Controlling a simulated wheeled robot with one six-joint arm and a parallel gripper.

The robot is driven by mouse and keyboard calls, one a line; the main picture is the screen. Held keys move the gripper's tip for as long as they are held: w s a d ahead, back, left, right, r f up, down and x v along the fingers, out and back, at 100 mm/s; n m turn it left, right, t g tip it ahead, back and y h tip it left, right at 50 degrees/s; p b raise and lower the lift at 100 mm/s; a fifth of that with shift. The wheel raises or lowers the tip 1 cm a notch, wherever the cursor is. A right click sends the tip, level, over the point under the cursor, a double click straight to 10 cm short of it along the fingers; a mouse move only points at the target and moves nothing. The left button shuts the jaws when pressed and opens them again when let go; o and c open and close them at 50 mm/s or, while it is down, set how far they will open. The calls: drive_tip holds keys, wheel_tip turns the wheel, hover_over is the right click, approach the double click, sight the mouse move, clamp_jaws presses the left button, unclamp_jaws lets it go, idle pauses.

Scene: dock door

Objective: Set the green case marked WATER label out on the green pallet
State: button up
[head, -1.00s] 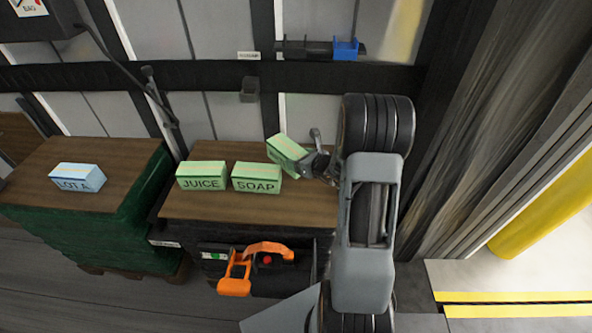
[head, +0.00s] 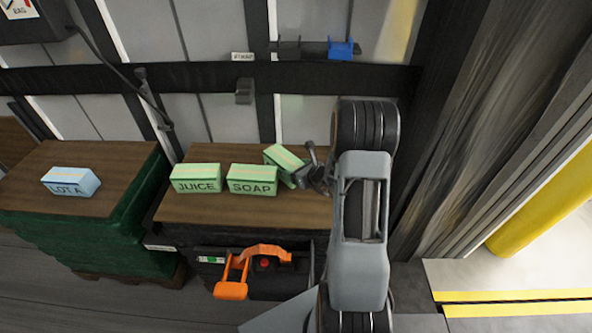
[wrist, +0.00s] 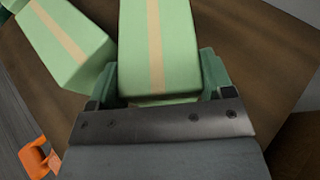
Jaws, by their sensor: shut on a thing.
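My gripper (head: 311,177) is shut on a green case (head: 285,162) with a tan tape stripe, at the right of the brown bench top. In the wrist view the held case (wrist: 160,45) sits between the two jaws (wrist: 160,92). Its label is not visible, so I cannot read WATER on it. Two similar green cases stand to its left, one marked JUICE (head: 195,178) and one marked SOAP (head: 252,179). The green pallet stack (head: 125,222) stands at the left, with a brown top (head: 118,158).
A light blue case marked LOT A (head: 70,182) sits on the green stack's top. An orange handle (head: 235,277) projects from the front of the dark bench. A dark rail (head: 220,78) runs along the wall behind. A yellow post (head: 540,205) stands at the right.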

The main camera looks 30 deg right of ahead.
drive_tip(key=o, duration=1.5)
drive_tip(key=shift+a, duration=0.1)
drive_tip(key=shift+o, duration=0.2)
